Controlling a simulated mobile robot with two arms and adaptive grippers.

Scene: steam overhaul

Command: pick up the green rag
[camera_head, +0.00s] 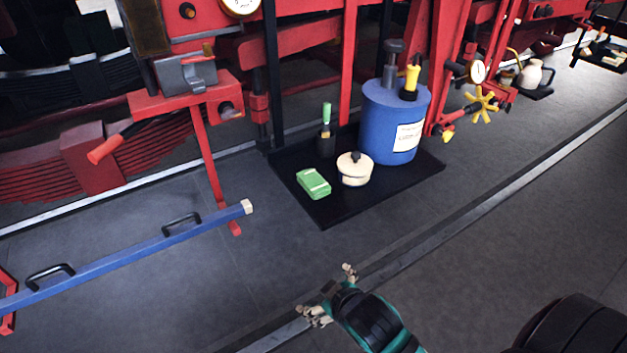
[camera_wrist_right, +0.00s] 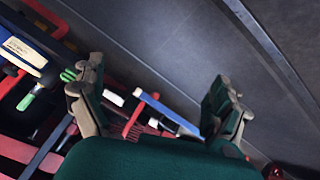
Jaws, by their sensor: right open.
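The green rag (camera_head: 313,183) looks like a small folded block with a pale patch on top. It lies near the front left part of a black mat (camera_head: 340,208) on the floor, beside a cream lidded pot (camera_head: 354,170). My right gripper (camera_head: 328,292) is open and empty, in front of the mat and apart from the rag. In the right wrist view its fingers (camera_wrist_right: 155,95) are spread wide with nothing between them. A small green patch shows beside the left finger there; I cannot tell whether it is the rag. My left gripper is not in view.
A blue bar (camera_head: 125,258) with black handles is at the left. Red machinery (camera_head: 310,40) lines the back.

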